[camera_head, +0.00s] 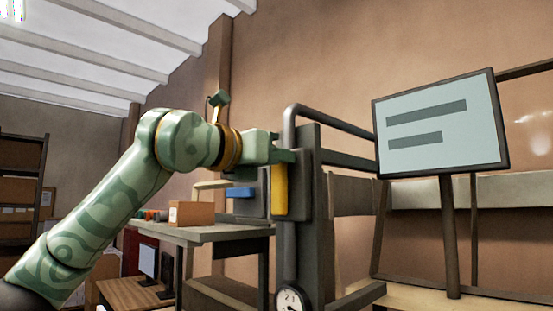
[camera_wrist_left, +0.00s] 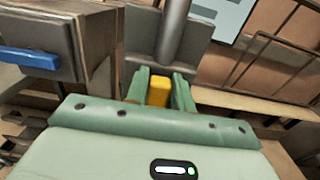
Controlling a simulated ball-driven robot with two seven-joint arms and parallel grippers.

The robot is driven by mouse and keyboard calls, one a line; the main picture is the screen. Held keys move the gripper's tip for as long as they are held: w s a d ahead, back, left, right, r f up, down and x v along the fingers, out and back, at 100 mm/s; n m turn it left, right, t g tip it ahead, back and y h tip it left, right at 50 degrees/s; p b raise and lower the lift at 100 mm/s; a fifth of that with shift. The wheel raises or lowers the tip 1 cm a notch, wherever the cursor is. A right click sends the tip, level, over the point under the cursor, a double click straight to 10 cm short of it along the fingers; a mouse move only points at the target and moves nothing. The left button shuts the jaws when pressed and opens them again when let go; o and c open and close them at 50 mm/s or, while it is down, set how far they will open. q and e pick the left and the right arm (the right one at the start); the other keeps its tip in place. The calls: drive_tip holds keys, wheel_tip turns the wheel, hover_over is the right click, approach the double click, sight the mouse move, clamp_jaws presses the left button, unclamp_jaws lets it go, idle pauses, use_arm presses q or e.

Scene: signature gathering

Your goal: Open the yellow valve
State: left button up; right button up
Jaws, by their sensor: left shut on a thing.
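The yellow valve (camera_head: 280,189) is an upright yellow handle on a dark grey post (camera_head: 315,220) with pipes, right of the middle in the head view. My left gripper (camera_head: 283,158) is at the upper part of the handle. In the left wrist view the gripper's two green fingers (camera_wrist_left: 159,92) stand on either side of the yellow handle (camera_wrist_left: 159,95) and are shut on it. The fingers hide part of the handle. My right gripper is in neither view.
A round gauge (camera_head: 291,301) sits low on the post. A sign board (camera_head: 440,122) stands to the right. A table (camera_head: 215,233) with a brown box (camera_head: 191,213) is behind my left arm. A blue handle (camera_wrist_left: 28,60) shows at the left in the wrist view.

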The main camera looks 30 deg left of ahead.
use_arm(q)
drive_tip(key=o, duration=1)
drive_tip(key=shift+s, duration=0.1)
drive_tip(key=b+v, duration=0.2)
drive_tip(key=v, duration=1.4)
drive_tip(key=shift+s+a+f, duration=0.1)
